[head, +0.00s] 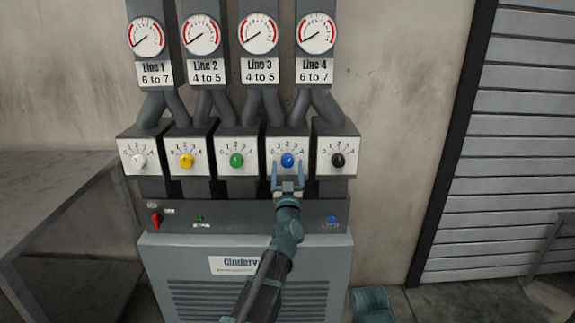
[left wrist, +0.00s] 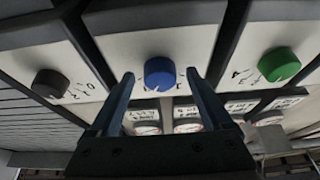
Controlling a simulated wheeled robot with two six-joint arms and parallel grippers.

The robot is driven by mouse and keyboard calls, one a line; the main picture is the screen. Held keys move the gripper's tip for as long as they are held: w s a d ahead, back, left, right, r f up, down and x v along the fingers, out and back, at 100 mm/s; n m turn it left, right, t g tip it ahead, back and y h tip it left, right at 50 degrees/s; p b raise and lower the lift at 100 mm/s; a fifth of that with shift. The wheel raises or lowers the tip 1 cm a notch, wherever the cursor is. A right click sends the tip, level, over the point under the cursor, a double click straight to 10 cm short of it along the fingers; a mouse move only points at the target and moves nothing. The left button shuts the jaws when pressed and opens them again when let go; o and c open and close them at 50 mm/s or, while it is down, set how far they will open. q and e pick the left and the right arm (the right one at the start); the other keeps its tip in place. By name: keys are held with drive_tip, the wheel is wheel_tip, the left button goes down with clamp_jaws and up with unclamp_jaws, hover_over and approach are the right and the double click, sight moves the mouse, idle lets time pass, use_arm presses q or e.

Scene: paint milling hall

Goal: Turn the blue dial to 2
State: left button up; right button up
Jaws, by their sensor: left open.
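The blue dial (head: 288,160) is a round knob on a white plate with a number scale, fourth from the left in a row of dials. My left gripper (head: 288,167) is open in front of it, with one finger on each side of the knob. In the left wrist view the blue dial (left wrist: 160,72) shows between the two fingertips, and I see no clear contact. I cannot read which number the dial points at. My right gripper is not in view.
White (head: 139,160), yellow (head: 186,160), green (head: 236,160) and black (head: 338,160) dials stand beside it. Pressure gauges hang above. Below is a panel with a red switch (head: 156,219), a green button (head: 200,218) and a blue button (head: 331,219). A grey table (head: 60,190) stands left.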

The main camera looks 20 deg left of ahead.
use_arm(q)
drive_tip(key=shift+w, duration=0.15)
clamp_jaws()
idle(0.4)
drive_tip(key=shift+r+n, duration=0.1)
drive_tip(key=shift+n, duration=0.3)
drive_tip(key=n+y, duration=0.2)
drive_tip(key=n, duration=0.1)
drive_tip(key=shift+d+n+g, duration=0.15)
drive_tip(key=shift+n+g, duration=0.15)
drive_tip(key=shift+g, duration=0.1)
drive_tip(key=shift+w+d+r+n+g+y+p, duration=0.1)
drive_tip(key=shift+n+g+y+p, duration=0.3)
drive_tip(key=shift+n, duration=0.6)
drive_tip(key=shift+n+g+y+p, duration=0.25)
drive_tip(key=shift+n+y, duration=0.25)
drive_tip(key=shift+n, duration=0.5)
